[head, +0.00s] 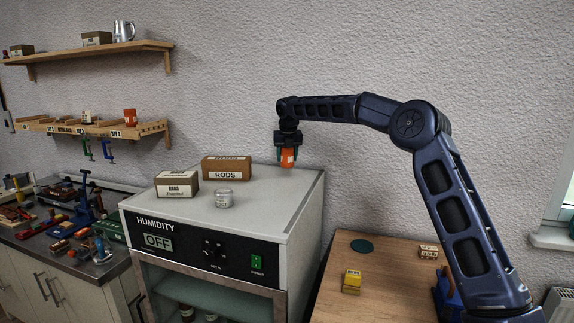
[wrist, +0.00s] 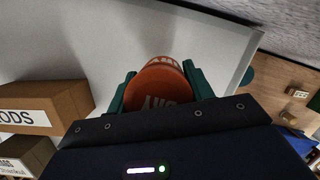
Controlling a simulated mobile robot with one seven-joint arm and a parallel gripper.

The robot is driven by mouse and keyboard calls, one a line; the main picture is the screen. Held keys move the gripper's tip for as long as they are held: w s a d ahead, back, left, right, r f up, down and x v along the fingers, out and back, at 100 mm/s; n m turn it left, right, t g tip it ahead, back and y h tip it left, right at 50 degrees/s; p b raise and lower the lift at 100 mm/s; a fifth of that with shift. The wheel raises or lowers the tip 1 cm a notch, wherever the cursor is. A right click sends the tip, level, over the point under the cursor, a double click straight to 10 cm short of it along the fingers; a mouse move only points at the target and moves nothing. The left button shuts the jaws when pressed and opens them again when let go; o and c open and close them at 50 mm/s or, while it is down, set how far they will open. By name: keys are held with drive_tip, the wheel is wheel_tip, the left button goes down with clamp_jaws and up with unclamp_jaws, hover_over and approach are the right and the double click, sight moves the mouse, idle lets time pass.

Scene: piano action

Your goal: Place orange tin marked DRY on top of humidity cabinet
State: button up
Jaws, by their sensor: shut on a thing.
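The orange tin (head: 287,159) is in my gripper (head: 288,153), upright over the back right part of the humidity cabinet's (head: 262,208) pale top. In the wrist view the tin (wrist: 158,90) shows the lettering DRY and sits between the two green fingers of my gripper (wrist: 160,88), which are shut on it. The cabinet top (wrist: 110,48) spreads below and around the tin in that view. I cannot tell whether the tin's base touches the top or hangs just above it.
The top's right front is clear. A wooden table (head: 385,295) with a yellow box (head: 352,280) is at right. Another orange container (head: 130,117) sits on the lower shelf.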

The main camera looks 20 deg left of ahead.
sight(287, 163)
drive_tip(key=shift+f, duration=1.8)
drive_tip(key=shift+f, duration=0.1)
drive_tip(key=o, duration=1)
drive_tip(key=shift+o, duration=0.2)
drive_tip(key=v, duration=1.1)
drive_tip(key=shift+r, duration=0.25)
drive_tip(key=shift+s+r, duration=0.1)
drive_tip(key=shift+r, duration=0.25)
